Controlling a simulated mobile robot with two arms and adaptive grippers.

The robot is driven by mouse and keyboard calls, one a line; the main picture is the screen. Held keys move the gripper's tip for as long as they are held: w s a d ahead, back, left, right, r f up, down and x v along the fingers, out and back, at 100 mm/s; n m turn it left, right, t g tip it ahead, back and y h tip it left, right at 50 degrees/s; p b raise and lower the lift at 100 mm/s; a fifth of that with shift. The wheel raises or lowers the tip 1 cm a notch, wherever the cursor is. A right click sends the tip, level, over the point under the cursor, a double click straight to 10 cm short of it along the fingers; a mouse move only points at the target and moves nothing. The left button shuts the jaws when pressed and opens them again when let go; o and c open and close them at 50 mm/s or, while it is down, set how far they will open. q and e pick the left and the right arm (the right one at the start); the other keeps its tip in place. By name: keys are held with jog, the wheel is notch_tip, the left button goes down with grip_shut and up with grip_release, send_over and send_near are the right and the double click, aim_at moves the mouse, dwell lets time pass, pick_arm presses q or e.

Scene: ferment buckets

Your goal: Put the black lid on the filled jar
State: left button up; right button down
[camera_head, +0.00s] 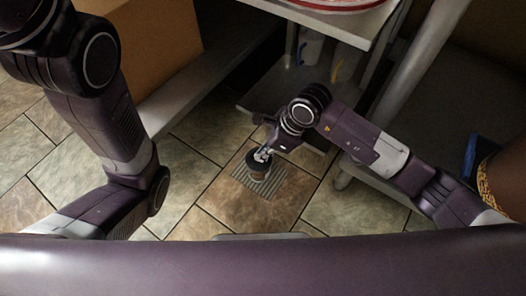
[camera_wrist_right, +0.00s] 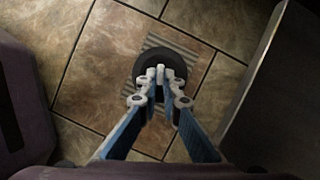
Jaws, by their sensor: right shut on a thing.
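My right gripper (camera_head: 262,156) is low over the floor near the middle of the head view, pointing down. Its fingers are shut on the black lid (camera_head: 254,160), a dark round disc. In the right wrist view the fingertips (camera_wrist_right: 160,74) are close together on the lid (camera_wrist_right: 160,57), which hides what is under it. A small brownish form shows just below the lid in the head view, but I cannot tell whether it is the filled jar or how the lid sits to it. My left arm shows at the left, but its gripper is out of view.
A striped floor grate (camera_head: 266,184) lies in the tiled floor beneath the right gripper. A metal table (camera_head: 350,28) with a lower shelf stands behind, and a brown box (camera_head: 150,50) is at the upper left. The tiles left of the grate are clear.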

dwell(0.3)
jog(key=c, duration=1.5)
grip_release()
jog(key=shift+c, duration=0.2)
jog(key=shift+r, duration=0.15)
